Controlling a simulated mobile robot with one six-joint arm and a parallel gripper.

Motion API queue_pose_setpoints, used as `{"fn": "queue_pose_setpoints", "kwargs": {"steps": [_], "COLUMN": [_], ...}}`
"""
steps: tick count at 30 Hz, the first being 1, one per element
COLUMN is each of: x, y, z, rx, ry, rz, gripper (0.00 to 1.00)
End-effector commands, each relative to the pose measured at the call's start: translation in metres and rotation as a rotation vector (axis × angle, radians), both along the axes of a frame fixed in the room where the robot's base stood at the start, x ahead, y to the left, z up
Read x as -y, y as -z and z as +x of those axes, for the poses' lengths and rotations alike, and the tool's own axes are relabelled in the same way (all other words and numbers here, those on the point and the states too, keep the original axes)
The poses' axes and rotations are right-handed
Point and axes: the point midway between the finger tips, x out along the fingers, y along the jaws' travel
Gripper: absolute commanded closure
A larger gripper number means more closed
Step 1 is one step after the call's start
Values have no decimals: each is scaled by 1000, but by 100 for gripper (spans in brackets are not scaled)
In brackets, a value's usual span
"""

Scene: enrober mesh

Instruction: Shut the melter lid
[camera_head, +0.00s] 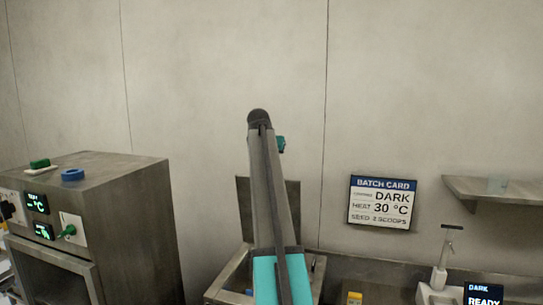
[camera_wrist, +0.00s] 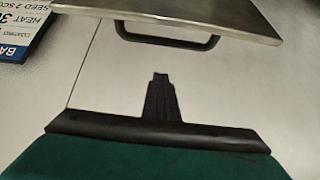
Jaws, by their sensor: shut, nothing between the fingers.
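The melter lid (camera_head: 245,205) is a grey metal panel standing upright at the back of the melter (camera_head: 232,280), so it is open. My arm covers the middle of both in the head view. In the wrist view the lid (camera_wrist: 235,14) crosses the top, with a black bar handle (camera_wrist: 168,39) on its face. My gripper (camera_wrist: 160,77) is shut and empty. Its narrow dark fingertips appear just below the handle in the picture, with a gap between. In the head view the fingers are hidden by my arm.
A steel cabinet (camera_head: 125,220) with displays and knobs stands at left, a green and a blue item on top. The batch card (camera_head: 382,202) hangs on the wall right of the lid. A shelf (camera_head: 510,190), a white dispenser (camera_head: 439,278) and a READY display (camera_head: 483,294) are at right.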

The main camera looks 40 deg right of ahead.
Motion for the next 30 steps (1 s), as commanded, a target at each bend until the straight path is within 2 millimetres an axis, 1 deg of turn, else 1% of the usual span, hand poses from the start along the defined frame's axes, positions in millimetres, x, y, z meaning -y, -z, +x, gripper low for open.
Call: {"fn": "queue_pose_setpoints", "kwargs": {"steps": [5,6,18,24,30], "x": [13,8,-15,-20,-21], "y": [16,16,26,29,30], "z": [7,3,-10,-12,-12], "rx": [-2,0,0,0,-1], "ry": [1,0,1,1,2], "rz": [1,0,0,0,0], "gripper": [100,100,100,100,100]}}
